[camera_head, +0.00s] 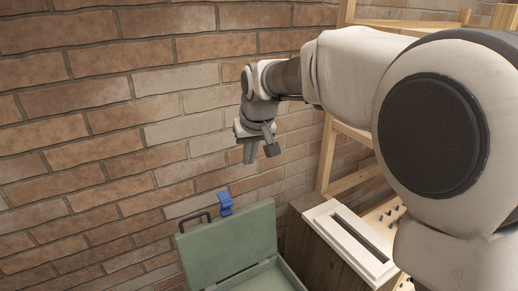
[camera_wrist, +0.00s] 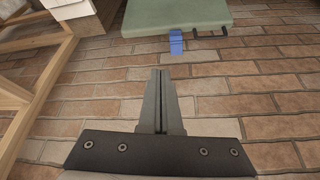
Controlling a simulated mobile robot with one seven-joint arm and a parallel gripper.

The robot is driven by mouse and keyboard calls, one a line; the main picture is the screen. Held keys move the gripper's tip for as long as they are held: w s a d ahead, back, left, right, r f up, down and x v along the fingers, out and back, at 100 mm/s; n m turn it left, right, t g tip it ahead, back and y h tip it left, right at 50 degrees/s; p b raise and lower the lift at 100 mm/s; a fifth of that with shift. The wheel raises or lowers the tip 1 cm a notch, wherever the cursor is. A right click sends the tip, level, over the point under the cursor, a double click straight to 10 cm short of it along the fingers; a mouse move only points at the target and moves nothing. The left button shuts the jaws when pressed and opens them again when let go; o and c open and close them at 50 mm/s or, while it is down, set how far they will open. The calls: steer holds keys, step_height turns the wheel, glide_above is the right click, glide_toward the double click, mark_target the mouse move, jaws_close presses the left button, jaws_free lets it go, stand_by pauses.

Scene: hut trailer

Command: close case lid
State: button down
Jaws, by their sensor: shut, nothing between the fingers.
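The green case stands at the bottom of the head view, with its lid (camera_head: 230,245) raised near the brick wall and its base (camera_head: 275,279) partly cut off by the frame edge. A dark handle (camera_head: 195,218) and a blue latch (camera_head: 226,203) sit on the lid's top edge. In the wrist view the lid (camera_wrist: 178,14) shows at the top, with the blue latch (camera_wrist: 176,42) hanging from its edge. My gripper (camera_head: 260,152) is above the lid, apart from it. Its fingers (camera_wrist: 161,75) are together and empty.
A brick wall (camera_head: 110,110) runs behind the case. A wooden box with a white slotted top (camera_head: 348,242) stands right of the case. A wooden shelf frame (camera_head: 345,155) rises behind my arm. The space between my gripper and the lid looks clear.

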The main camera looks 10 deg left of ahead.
mark_target(197, 216)
steer(key=w+a+f+n+b, duration=0.2)
steer(key=a+f, duration=1.1)
steer(key=a, duration=0.5)
steer(key=shift+g+y, duration=0.3)
steer(key=shift+g, duration=0.1)
steer(key=shift+w+d+f+p, duration=0.1)
steer(key=shift+f+p, duration=0.1)
steer(key=shift+f, duration=1.4)
steer(key=shift+s+d+f+p, duration=0.1)
steer(key=shift+f+p, duration=0.1)
steer(key=shift+f, duration=1.4)
steer(key=shift+w+d+f+p, duration=0.1)
steer(key=shift+f+p, duration=0.1)
steer(key=shift+f, duration=1.4)
steer(key=shift+s+d+f+b, duration=0.1)
steer(key=shift+s+d+b, duration=0.35)
steer(key=shift+b, duration=0.25)
